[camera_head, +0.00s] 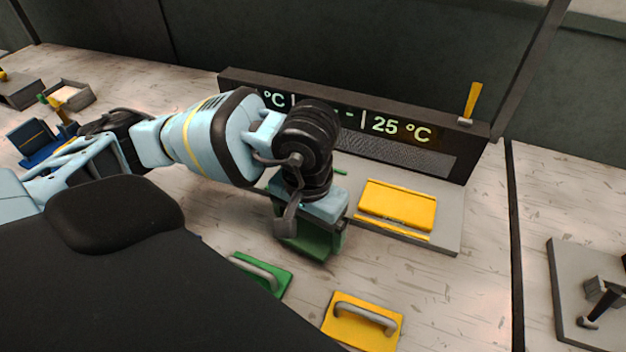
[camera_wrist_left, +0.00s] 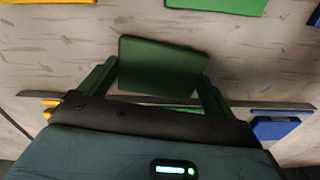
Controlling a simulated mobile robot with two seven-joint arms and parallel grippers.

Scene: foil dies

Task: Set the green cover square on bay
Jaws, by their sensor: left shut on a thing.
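My left gripper (camera_head: 308,238) is shut on a dark green plate, which I take for the green cover (camera_wrist_left: 162,67). In the left wrist view the cover lies between the two green fingers. In the head view the gripper and cover are at the front edge of the grey station plate (camera_head: 450,225). Their height above it is hard to judge. The green bay is mostly hidden behind my gripper; only a small green strip (camera_head: 340,171) shows. My right gripper is not in view.
A green piece with a handle (camera_head: 262,272) and a yellow one (camera_head: 362,322) lie on the table in front. A yellow plate (camera_head: 398,204) sits on the station, below the dark display bar (camera_head: 460,145). A grey fixture (camera_head: 567,290) stands at the right.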

